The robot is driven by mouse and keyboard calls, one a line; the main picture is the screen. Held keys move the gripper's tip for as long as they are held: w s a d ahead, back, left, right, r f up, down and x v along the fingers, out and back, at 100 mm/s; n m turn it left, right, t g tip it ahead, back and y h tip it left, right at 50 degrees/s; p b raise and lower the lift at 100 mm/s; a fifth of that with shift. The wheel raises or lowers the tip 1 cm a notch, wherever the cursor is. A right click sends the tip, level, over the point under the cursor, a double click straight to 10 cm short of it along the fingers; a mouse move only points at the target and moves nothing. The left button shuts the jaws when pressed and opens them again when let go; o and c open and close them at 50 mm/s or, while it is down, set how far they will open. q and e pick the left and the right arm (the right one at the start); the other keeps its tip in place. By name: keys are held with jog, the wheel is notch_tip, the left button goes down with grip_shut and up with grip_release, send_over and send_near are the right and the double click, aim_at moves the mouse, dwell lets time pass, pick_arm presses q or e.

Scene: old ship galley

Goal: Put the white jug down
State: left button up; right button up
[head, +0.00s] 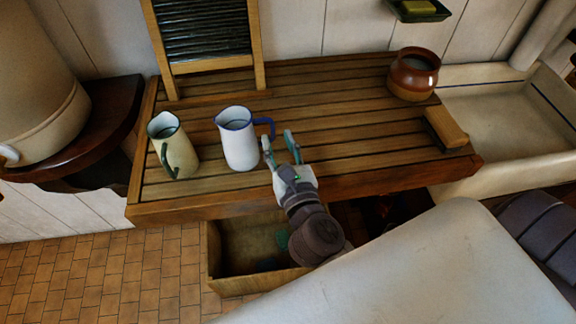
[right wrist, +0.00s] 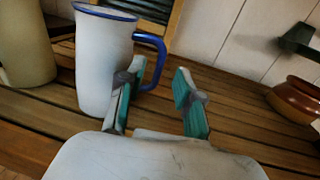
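The white jug (head: 238,146), with a blue rim and blue handle, stands upright on the slatted wooden drainboard (head: 330,115). My right gripper (head: 279,143) is open and empty just to the right of the jug, close to its handle. In the right wrist view, the jug (right wrist: 103,62) stands to the left, and the handle's outer curve shows in the gap between the open fingertips (right wrist: 158,74). The left finger partly overlaps the handle; I cannot tell whether they touch. My left gripper is not in view.
A cream-green jug (head: 181,150) stands left of the white jug. A washboard (head: 205,40) leans at the back. A brown pot (head: 413,75) and a wooden block (head: 445,128) are at the right, beside a sink (head: 500,105). An open drawer (head: 222,255) is below. The board's middle is clear.

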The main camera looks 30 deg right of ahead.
jog(key=s+a+b, duration=0.1)
jog(key=s+b, duration=0.1)
jog(key=s, duration=0.5)
jog(key=shift+s+b, duration=0.3)
jog(key=shift+b, duration=0.05)
